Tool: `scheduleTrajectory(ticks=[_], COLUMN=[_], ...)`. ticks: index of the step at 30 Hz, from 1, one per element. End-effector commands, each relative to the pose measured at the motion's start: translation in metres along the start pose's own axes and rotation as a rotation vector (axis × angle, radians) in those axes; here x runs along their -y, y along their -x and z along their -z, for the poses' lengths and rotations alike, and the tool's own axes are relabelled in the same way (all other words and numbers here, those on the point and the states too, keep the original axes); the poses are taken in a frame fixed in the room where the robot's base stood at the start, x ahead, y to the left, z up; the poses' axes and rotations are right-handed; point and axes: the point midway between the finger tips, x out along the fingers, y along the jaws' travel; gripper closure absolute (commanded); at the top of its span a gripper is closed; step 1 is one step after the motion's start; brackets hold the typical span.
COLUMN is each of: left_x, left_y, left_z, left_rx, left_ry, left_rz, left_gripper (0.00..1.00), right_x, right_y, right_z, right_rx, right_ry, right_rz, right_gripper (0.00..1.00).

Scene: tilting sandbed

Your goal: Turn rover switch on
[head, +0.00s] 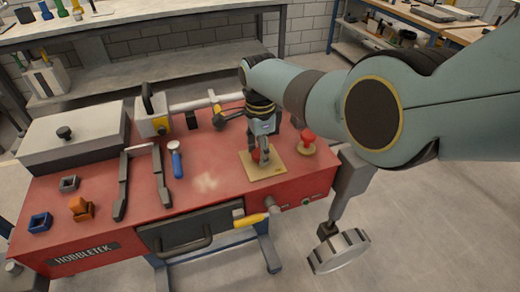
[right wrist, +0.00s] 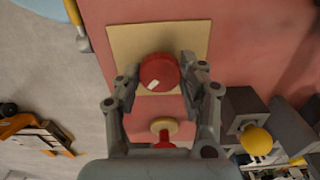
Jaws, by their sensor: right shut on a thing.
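A red round knob with a white mark (right wrist: 160,72), which looks like the rover switch, sits on a square tan plate (head: 270,171) on the red bench top. The plate also shows in the right wrist view (right wrist: 125,42). In the head view the knob (head: 256,154) is partly hidden by my right gripper (head: 262,156), which reaches down over the plate. In the right wrist view the fingers of the right gripper (right wrist: 163,82) are closed on the knob's two sides. My left gripper is not in view.
A second red knob on a round tan base (head: 307,140) stands right of the plate. A blue-handled tool (head: 175,160), a black fork-shaped part (head: 123,185) and a grey lidded box (head: 70,140) lie left. A yellow handle (head: 250,219) juts from the front edge.

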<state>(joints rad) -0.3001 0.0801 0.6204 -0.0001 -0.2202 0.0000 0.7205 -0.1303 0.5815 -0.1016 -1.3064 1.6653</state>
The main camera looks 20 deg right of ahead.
Motion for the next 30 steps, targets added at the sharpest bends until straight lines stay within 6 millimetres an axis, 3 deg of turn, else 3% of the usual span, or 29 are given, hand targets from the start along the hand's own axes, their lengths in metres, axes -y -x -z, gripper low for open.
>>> scheduleTrajectory(ticks=[3,4,9,20,25,30], left_x=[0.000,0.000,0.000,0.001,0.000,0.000], left_y=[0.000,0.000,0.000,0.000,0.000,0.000], left_z=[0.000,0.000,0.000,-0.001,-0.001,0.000], left_rx=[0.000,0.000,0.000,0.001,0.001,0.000], left_ry=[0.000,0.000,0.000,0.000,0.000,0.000], left_rz=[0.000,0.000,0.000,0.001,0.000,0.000], left_gripper=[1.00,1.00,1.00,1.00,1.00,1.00], right_x=[0.001,0.001,0.001,0.000,0.000,0.002], right_y=[0.001,0.001,0.001,0.005,0.025,0.064], right_z=[0.001,0.001,0.000,0.000,-0.001,0.000], right_rx=[-0.001,-0.001,0.000,0.000,0.001,0.001], right_ry=[-0.001,-0.001,0.000,0.001,0.001,0.000], right_rz=[0.004,0.003,0.002,0.001,0.004,0.006], right_gripper=[0.91,0.55,0.36,0.36,0.36,0.36])
